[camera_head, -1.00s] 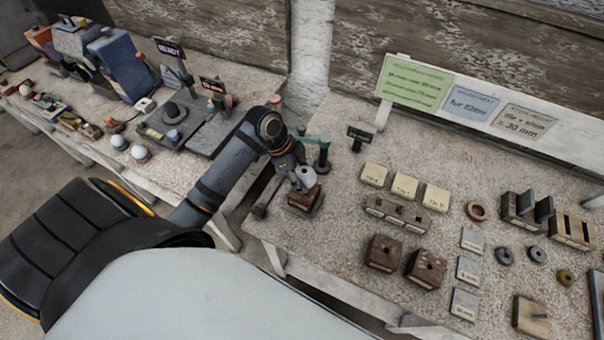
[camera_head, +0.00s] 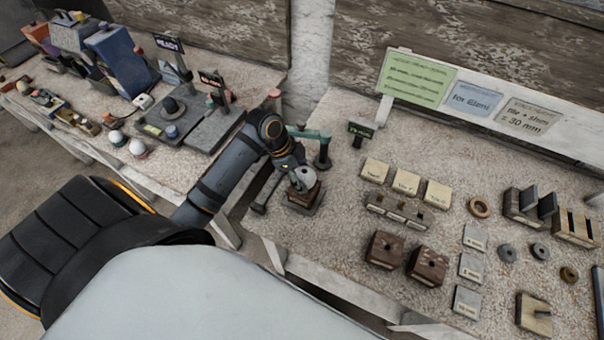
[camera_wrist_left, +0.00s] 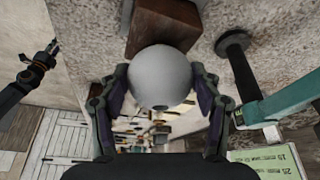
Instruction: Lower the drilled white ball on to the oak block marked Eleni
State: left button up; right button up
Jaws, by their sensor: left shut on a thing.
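The white ball (camera_head: 302,178) is between the fingers of my left gripper (camera_head: 296,176), which is shut on it. In the left wrist view the ball (camera_wrist_left: 162,78) fills the space between the fingertips (camera_wrist_left: 161,90), with a small dark hole low on its near side. A brown wooden block (camera_head: 304,196) is directly below the ball on a dark base; the wrist view shows this block (camera_wrist_left: 165,22) behind the ball. Contact cannot be told, and no name is readable on the block. My right gripper (camera_wrist_left: 50,46) is small at the left of the wrist view; its jaws are unclear.
A teal arm on a dark post (camera_head: 323,150) stands close beside the block. Two drilled brown blocks (camera_head: 386,249) (camera_head: 427,267), pale labelled blocks (camera_head: 405,182) and several rings lie to the right. A blue card reading "for Eleni" (camera_head: 472,100) is on the rear board.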

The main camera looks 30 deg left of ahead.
pick_arm(q)
jog(key=shift+f+b, duration=0.35)
jog(key=shift+f, duration=0.4)
jog(key=o, duration=1.4)
jog(key=shift+c, duration=0.2)
jog(key=shift+r, duration=0.15)
notch_tip(320, 180, up, 4)
jog(key=p, duration=0.4)
jog(key=shift+p, duration=0.3)
